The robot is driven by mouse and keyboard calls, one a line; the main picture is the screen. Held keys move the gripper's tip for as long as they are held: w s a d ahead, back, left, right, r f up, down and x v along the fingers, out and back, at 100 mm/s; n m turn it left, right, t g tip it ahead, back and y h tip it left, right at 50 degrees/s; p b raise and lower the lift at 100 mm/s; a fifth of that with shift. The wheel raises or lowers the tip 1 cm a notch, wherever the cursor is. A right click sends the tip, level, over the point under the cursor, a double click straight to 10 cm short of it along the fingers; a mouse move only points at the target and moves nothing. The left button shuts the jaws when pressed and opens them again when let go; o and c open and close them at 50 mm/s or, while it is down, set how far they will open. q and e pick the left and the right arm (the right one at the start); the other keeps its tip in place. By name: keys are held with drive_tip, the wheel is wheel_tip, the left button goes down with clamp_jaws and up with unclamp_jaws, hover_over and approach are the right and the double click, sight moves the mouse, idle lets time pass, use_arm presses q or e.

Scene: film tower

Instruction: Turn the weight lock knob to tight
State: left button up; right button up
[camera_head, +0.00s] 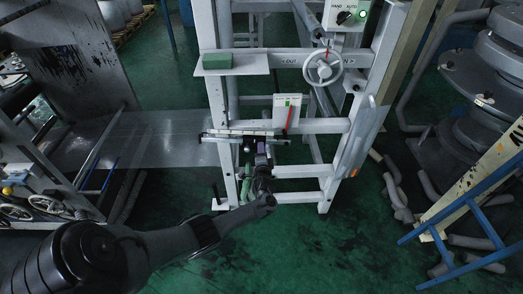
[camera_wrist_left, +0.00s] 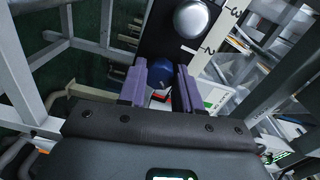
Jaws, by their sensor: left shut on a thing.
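The weight lock knob (camera_wrist_left: 160,71) is a dark blue round knob, seen between the purple fingers in the left wrist view. My left gripper (camera_wrist_left: 164,80) is shut on it; the fingers hide part of its sides. The knob sits by a black plate (camera_wrist_left: 165,35) that bears a shiny silver round part (camera_wrist_left: 194,18). Beside these is a pale scale strip (camera_wrist_left: 213,48) with numerals 2 and 3. In the head view my left gripper (camera_head: 262,158) is just below the scale beam (camera_head: 235,132), and hides the knob. The knob's turn position cannot be read. My right gripper is not in view.
A white metal frame (camera_head: 217,100) surrounds the beam. Above are a handwheel (camera_head: 323,68), a selector box (camera_head: 343,16) and a shelf with a green block (camera_head: 218,61). A card with red and green marks (camera_head: 288,112) stands behind the beam. Green floor lies open below.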

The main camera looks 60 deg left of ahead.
use_arm(q)
drive_tip(key=shift+m, duration=0.4)
drive_tip(key=o, duration=1)
drive_tip(key=shift+o, duration=0.2)
drive_tip(key=p+v, duration=0.3)
drive_tip(key=v, duration=0.8)
